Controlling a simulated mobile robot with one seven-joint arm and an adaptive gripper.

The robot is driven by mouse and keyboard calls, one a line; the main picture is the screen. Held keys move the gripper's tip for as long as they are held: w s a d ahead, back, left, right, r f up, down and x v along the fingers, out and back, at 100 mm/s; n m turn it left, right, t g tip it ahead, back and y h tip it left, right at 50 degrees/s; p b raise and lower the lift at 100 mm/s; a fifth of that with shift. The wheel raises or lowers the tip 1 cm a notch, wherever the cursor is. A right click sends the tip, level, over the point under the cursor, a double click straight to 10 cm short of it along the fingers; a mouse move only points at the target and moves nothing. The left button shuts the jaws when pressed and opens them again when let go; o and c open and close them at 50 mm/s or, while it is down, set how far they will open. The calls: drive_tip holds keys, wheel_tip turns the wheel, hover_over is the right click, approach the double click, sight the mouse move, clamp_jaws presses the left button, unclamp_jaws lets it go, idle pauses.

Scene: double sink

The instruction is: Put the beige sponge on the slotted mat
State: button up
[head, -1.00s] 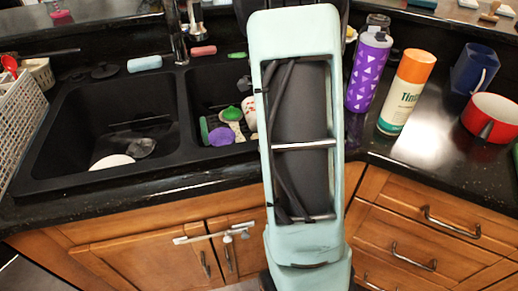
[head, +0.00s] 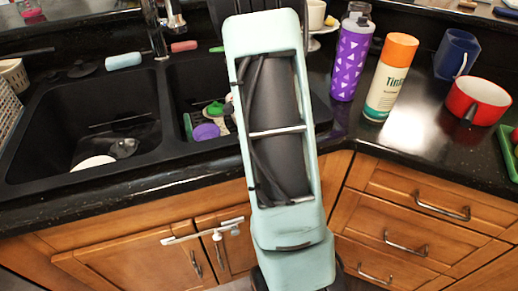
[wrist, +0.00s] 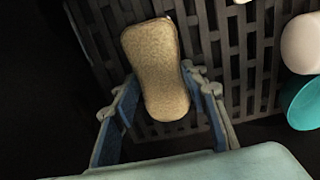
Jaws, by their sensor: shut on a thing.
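The beige sponge (wrist: 154,70) is in the wrist view, long and slightly narrowed at its middle. My gripper (wrist: 165,98) is shut on its lower part, one blue-lined finger on each side. The slotted mat (wrist: 234,60) is dark grey with rows of slots and lies behind the sponge in that view. The sponge overlaps the mat in the picture; whether it touches the mat cannot be told. In the head view my arm hides my gripper, and neither the sponge nor the mat can be made out.
In the wrist view a teal cup (wrist: 304,103) and a white item (wrist: 302,45) stand at the right. In the head view a purple bottle (head: 351,55), an orange-capped can (head: 391,78) and a red pot (head: 477,101) stand right of my arm. The double sink (head: 50,115) lies left.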

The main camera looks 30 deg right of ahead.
drive_tip(key=o, duration=0.9)
drive_tip(key=shift+f, duration=0.1)
drive_tip(key=shift+o, duration=0.2)
wheel_tip(320, 180, up, 12)
drive_tip(key=p, duration=0.2)
drive_tip(key=shift+r+p, duration=0.2)
drive_tip(key=shift+p, duration=0.15)
